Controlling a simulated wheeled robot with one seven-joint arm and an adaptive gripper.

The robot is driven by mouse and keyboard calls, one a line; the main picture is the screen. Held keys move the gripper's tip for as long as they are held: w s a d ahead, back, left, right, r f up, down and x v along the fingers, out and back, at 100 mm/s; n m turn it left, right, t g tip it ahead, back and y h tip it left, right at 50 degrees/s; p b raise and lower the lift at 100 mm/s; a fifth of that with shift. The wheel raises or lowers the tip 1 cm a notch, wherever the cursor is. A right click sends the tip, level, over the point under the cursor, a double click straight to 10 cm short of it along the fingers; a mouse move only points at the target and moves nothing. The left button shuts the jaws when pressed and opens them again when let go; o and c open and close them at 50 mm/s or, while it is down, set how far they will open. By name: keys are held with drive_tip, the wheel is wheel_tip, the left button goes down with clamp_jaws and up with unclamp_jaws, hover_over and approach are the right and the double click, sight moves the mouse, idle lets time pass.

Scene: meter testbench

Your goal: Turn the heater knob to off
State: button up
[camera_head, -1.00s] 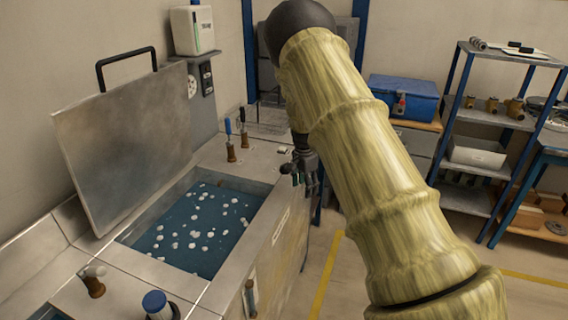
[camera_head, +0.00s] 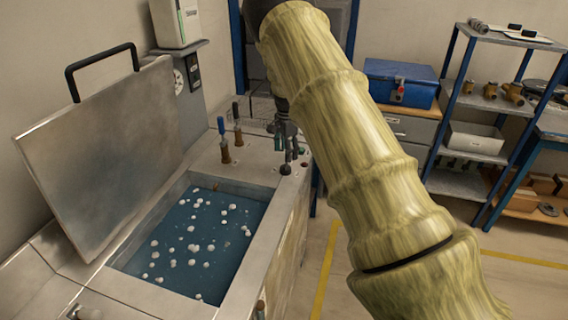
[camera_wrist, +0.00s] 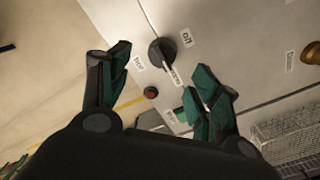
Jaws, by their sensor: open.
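The heater knob (camera_wrist: 163,50) is a round black knob on the light metal panel in the wrist view. A label that seems to read "off" (camera_wrist: 184,38) lies to its right, with other small labels around it. A pale bar extends from the knob toward the lower right; I cannot tell whether it is a pointer or a label. My gripper (camera_wrist: 160,63) is open, its green-padded fingers on either side of the knob in the picture, with nothing between them. Contact is not visible. In the head view my gripper (camera_head: 287,137) hangs over the bench's far right corner.
A small red button (camera_wrist: 150,93) sits near the knob. The water bath (camera_head: 195,235) has white floating balls and a raised lid (camera_head: 100,150). Upright blue- and black-topped handles (camera_head: 224,142) stand left of my gripper. A wire basket (camera_wrist: 295,135) is at lower right in the wrist view.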

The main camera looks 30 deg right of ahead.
sight(285, 164)
drive_tip(key=f, duration=0.2)
drive_tip(key=f+p, duration=0.1)
drive_tip(key=w+f, duration=0.1)
drive_tip(key=f, duration=0.1)
drive_tip(key=shift+f, duration=0.3)
drive_tip(key=shift+s+f+p, duration=0.35)
drive_tip(key=shift+f+p, duration=0.1)
drive_tip(key=shift+f, duration=0.1)
drive_tip(key=shift+w+f, duration=0.15)
drive_tip(key=shift+f, duration=0.45)
drive_tip(key=shift+r, duration=0.15)
drive_tip(key=shift+c, duration=0.9)
drive_tip(key=c, duration=0.9)
